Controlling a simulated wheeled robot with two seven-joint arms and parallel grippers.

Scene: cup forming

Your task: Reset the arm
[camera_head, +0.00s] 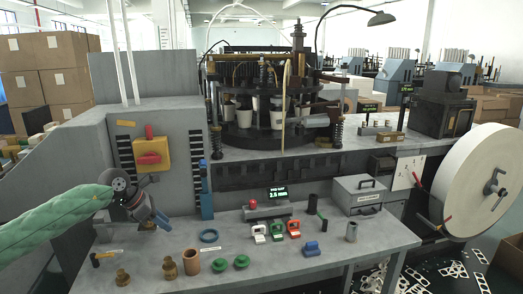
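My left arm, in a green sleeve, comes in from the left in the head view. Its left gripper (158,219) points down and to the right over the left part of the grey workbench (330,238). The fingers are small and dark, and I cannot make out a gap between them. No held object can be made out. My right arm and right gripper are not in view.
A yellow-and-red switch (151,156) is on the machine panel behind the gripper. A large white roll (462,185) stands right.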

